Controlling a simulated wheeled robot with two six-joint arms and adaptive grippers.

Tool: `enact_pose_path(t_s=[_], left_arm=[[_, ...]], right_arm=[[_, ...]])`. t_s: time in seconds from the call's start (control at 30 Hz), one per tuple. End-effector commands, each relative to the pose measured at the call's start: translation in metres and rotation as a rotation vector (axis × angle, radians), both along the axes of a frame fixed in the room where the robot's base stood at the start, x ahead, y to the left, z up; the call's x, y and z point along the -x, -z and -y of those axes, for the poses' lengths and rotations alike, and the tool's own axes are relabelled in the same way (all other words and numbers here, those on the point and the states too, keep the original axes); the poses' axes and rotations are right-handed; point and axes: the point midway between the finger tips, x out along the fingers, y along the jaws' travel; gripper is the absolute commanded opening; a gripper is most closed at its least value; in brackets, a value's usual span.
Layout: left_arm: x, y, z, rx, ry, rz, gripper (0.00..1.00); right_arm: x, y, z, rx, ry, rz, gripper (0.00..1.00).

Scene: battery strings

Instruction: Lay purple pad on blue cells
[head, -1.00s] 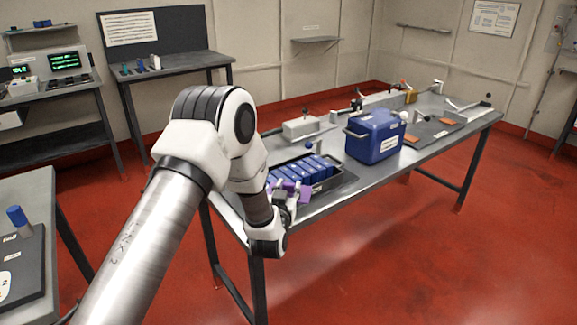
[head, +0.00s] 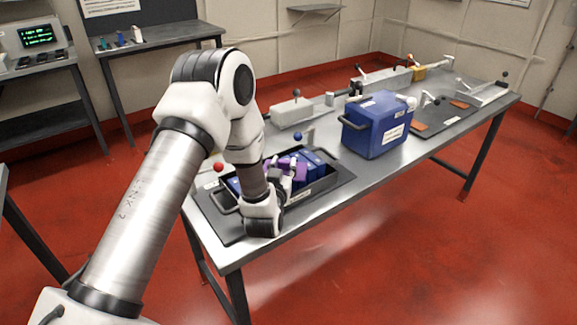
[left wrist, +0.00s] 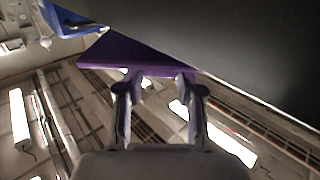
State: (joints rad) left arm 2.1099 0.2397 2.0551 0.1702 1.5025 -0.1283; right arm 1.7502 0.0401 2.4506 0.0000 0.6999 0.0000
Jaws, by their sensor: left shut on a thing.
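My left gripper (head: 284,180) is shut on the purple pad (head: 292,165), over the black tray (head: 322,184) of blue cells (head: 312,160). In the left wrist view the pad (left wrist: 135,54) spans both fingertips (left wrist: 158,85), with a blue surface (left wrist: 75,22), perhaps a cell, beyond it at the upper left. The pad appears at or just above the cells' tops; I cannot tell whether it touches them. My arm and gripper hide part of the tray and several cells. My right gripper is not in view.
The tray sits on a dark mat (head: 341,181) at the table's near end. A blue box with a handle (head: 372,128) stands to its right. A red knob (head: 218,167) and a blue knob (head: 297,136) stand near the tray. The table between tray and box is partly clear.

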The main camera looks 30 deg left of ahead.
Motion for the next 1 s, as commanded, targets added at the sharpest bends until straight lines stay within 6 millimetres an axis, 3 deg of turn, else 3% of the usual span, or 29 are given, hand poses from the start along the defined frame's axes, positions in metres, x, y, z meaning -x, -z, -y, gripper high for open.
enact_pose_path(t_s=[0.03,0.23,0.27,0.3,0.67,0.77,1.0], left_arm=[[0.004,0.014,0.0,0.001,-0.001,-0.003,0.0],[0.006,0.012,0.0,0.001,-0.002,-0.002,0.0],[0.006,0.012,0.0,0.001,-0.002,-0.002,0.47],[0.006,0.012,0.0,0.001,-0.002,-0.002,0.61],[0.009,0.012,0.002,0.001,-0.001,-0.002,0.62],[0.021,0.012,0.006,0.001,-0.001,-0.002,0.62],[0.077,0.011,0.029,-0.001,0.001,-0.005,0.62]], right_arm=[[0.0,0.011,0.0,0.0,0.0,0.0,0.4],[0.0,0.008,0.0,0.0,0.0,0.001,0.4],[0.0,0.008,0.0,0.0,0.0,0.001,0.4],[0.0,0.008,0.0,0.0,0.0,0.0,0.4],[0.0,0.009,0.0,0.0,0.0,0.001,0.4],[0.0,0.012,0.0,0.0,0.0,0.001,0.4],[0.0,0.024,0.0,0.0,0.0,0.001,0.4]])
